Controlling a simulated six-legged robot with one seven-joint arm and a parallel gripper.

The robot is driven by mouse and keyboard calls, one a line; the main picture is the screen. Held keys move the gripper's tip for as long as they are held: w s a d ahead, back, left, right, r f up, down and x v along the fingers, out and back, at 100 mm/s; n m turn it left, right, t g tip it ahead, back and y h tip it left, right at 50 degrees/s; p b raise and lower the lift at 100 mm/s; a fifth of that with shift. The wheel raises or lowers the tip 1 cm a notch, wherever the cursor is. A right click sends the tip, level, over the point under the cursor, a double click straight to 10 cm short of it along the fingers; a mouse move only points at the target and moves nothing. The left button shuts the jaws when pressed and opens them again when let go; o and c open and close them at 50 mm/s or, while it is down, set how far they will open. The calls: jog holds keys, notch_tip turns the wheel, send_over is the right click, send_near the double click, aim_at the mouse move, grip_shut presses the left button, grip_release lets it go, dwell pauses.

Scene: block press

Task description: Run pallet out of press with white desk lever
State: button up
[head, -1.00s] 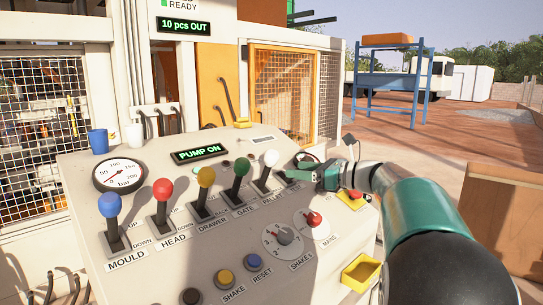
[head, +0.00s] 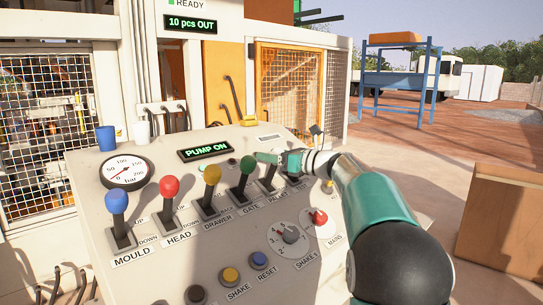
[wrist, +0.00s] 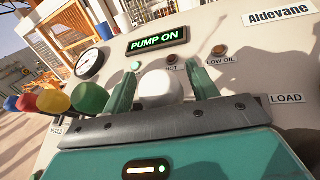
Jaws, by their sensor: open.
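The white lever knob (wrist: 160,88) sits between the two green fingers of my gripper (wrist: 163,78) in the wrist view. The fingers are open on either side of it; I cannot tell whether they touch it. In the head view my gripper (head: 277,158) is over the white lever at the right end of the lever row and hides its knob. Only the lower part of the white lever (head: 268,184) shows there. The green lever (head: 247,166) stands just left of it. The pallet cannot be made out.
Yellow (head: 212,174), red (head: 169,186) and blue (head: 117,201) levers stand further left on the sloped desk (head: 160,240). A lit PUMP ON display (head: 205,152) is behind them. A brown board (head: 500,220) stands at right.

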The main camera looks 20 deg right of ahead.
jog(key=shift+w+a, duration=0.2)
jog(key=shift+w, duration=0.2)
